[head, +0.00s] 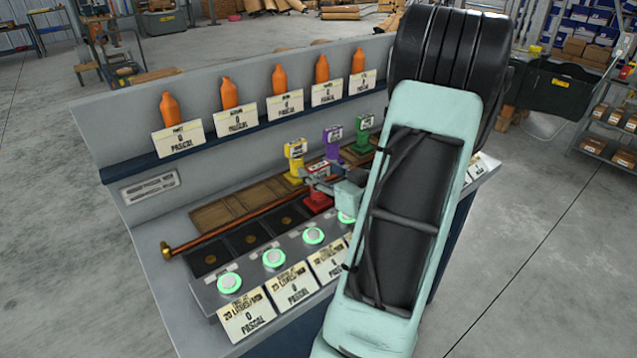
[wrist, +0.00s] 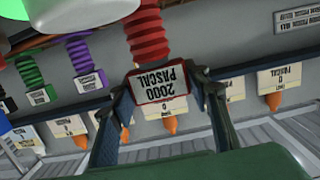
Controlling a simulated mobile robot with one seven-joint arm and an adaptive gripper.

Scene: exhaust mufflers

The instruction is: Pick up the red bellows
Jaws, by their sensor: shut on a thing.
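The red bellows (head: 318,202) stands at the middle of the grey bench, partly hidden by my gripper (head: 322,180). In the wrist view, the red bellows (wrist: 147,38) appears upside down, its ribbed body leading to a block labelled 2000 PASCAL. My gripper (wrist: 165,92) is shut on this labelled block, one finger on each side. My arm hides the right part of the bench in the head view.
A yellow bellows (head: 294,165), a purple bellows (head: 333,145) and a green bellows (head: 363,135) stand close by. A copper pipe (head: 235,224) runs along the bench. Green-lit buttons (head: 274,258) line the front; several orange bottles (head: 281,82) line the back ledge.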

